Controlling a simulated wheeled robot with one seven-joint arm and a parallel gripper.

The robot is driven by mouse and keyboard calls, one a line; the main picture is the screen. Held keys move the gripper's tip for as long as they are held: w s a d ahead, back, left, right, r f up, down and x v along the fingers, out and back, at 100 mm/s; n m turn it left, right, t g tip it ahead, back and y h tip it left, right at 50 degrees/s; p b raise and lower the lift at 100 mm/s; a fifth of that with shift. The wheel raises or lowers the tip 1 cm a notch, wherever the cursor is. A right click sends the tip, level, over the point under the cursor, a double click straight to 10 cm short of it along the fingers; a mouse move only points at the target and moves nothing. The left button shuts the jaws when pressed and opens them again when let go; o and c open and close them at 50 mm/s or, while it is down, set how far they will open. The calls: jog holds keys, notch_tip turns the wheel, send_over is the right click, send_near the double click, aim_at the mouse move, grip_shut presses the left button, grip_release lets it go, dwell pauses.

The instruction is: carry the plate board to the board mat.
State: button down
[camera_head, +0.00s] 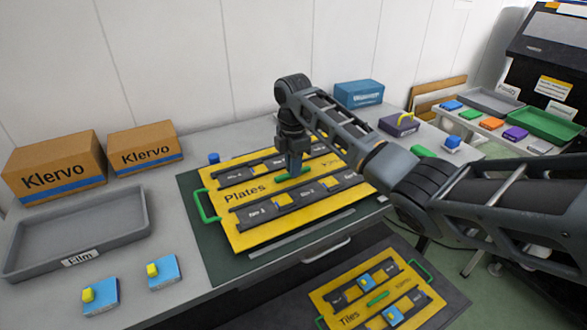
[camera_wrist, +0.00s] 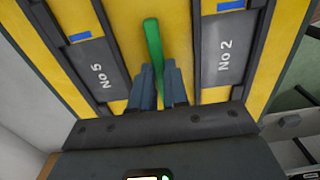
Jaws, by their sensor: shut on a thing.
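The plate board (camera_head: 245,222) is a yellow panel lettered "Plates", with dark rails, numbered slots and a green side handle (camera_head: 208,206). It lies over a dark green mat (camera_head: 222,268), which shows along its left and front edges. Whether the board touches the mat or hangs slightly above it, I cannot tell. My gripper (camera_head: 294,168) points down at the board's middle and is shut on its green centre grip (camera_head: 284,177). In the wrist view, my fingers (camera_wrist: 158,78) close at the near end of the green grip (camera_wrist: 153,45), between slots No 5 and No 2.
A grey "Film" tray (camera_head: 80,225), two Klervo boxes (camera_head: 143,147) and two blue blocks with yellow knobs (camera_head: 164,272) stand left. A yellow "Tiles" board (camera_head: 340,302) lies lower in front. A blue box (camera_head: 359,94) and purple box (camera_head: 399,125) stand behind right.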

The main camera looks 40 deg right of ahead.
jog(key=shift+f, duration=0.65)
jog(key=shift+f, duration=0.15)
jog(key=c, duration=1.1)
grip_release()
jog(key=shift+r, duration=6.15)
